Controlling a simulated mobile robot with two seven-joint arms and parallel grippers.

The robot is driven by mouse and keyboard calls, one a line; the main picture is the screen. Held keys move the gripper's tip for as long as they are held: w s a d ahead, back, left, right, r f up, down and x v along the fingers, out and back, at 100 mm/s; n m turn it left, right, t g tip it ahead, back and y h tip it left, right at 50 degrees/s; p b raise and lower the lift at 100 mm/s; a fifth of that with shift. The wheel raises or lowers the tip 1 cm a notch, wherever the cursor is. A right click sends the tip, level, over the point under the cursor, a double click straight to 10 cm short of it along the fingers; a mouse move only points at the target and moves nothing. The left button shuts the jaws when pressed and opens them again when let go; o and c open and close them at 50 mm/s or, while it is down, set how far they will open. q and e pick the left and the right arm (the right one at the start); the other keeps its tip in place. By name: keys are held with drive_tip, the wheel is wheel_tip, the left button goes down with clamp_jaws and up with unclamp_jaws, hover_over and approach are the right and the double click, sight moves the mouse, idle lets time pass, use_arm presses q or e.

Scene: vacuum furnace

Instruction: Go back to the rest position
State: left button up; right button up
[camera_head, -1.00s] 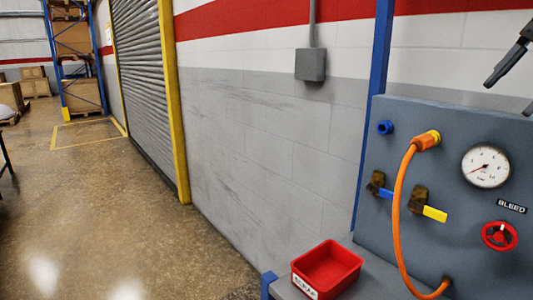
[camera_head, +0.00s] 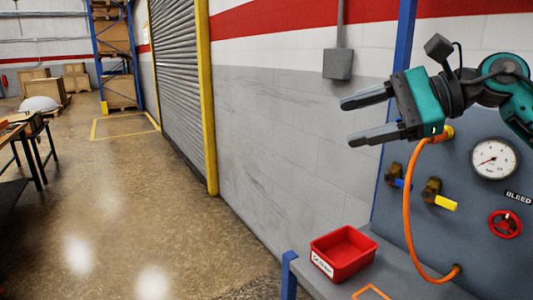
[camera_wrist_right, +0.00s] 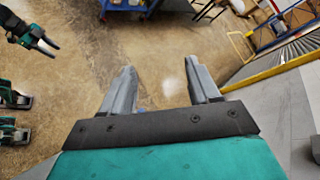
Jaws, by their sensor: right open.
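My right gripper (camera_head: 352,121) is in the upper right of the head view, in front of the grey panel (camera_head: 470,230) and wall. Its two grey fingers point left, spread apart, with nothing between them. In the right wrist view the same gripper (camera_wrist_right: 160,67) shows its open fingers over the floor. Another gripper, which appears to be my left one (camera_wrist_right: 42,43), is at the upper left of that view, too small to judge its jaws. It is not in the head view.
The panel has an orange hose (camera_head: 408,210), a gauge (camera_head: 494,158), a yellow-handled valve (camera_head: 440,200) and a red handwheel (camera_head: 505,224). A red bin (camera_head: 343,258) sits on the bench below. A table (camera_head: 28,140) stands far left. The floor (camera_head: 130,210) between is open.

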drive_tip(key=a+f+m+t+y, duration=0.1)
drive_tip(key=a+m+t+y, duration=0.1)
drive_tip(key=a+m+y, duration=0.6)
drive_tip(key=s+d+f+n+t+h, duration=0.2)
drive_tip(key=d+f+n+t+h, duration=0.25)
drive_tip(key=f+n+h, duration=0.8)
drive_tip(key=s+d+f+n+t+h, duration=0.2)
drive_tip(key=d+f+n+t+h, duration=0.45)
drive_tip(key=f+n, duration=1)
drive_tip(key=s+f+m+g+h, duration=0.1)
drive_tip(key=s+f+m+g, duration=0.1)
drive_tip(key=s+f+g, duration=0.45)
drive_tip(key=s+f+m+g, duration=0.2)
drive_tip(key=s+g, duration=0.2)
drive_tip(key=s, duration=0.6)
drive_tip(key=s+f+m+g+h, duration=0.1)
drive_tip(key=s+f+m+g, duration=0.1)
drive_tip(key=s+f+g, duration=0.45)
use_arm(q)
drive_tip(key=shift+s+f, duration=0.2)
drive_tip(key=shift+s, duration=0.05)
use_arm(e)
drive_tip(key=w+a+f+t+y, duration=0.2)
drive_tip(key=w+f+t, duration=0.4)
drive_tip(key=t, duration=0.3)
drive_tip(key=shift+w+a+f+n, duration=0.4)
drive_tip(key=shift+w+a, duration=0.05)
drive_tip(key=shift+a, duration=0.3)
